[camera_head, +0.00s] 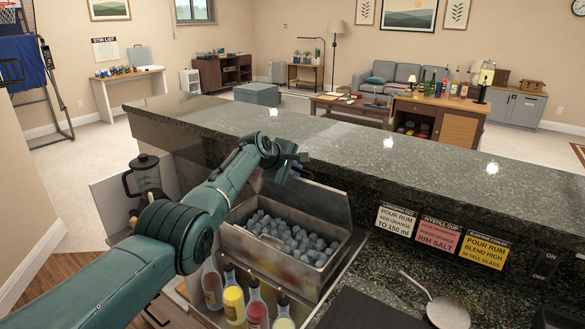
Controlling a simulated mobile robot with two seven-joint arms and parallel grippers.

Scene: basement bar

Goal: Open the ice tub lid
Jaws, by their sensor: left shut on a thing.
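The ice tub (240,240) is a steel box below the bar's raised counter, filled with grey ice cubes (290,240). Its lid (318,204) stands raised at the tub's back side, so the ice is exposed. My left arm reaches in from the lower left, across the tub's left end. My left gripper (297,168) is shut at the lid's upper edge, near its left end. The arm's wrist partly hides the contact and the lid's left end. My right gripper is not in view.
Several colored bottles (233,304) stand in front of the tub. A dark blender jug (147,176) is left of it. The granite counter (390,160) rises behind the lid. Recipe cards (438,238) hang on its right face, above a strainer-like utensil (447,312).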

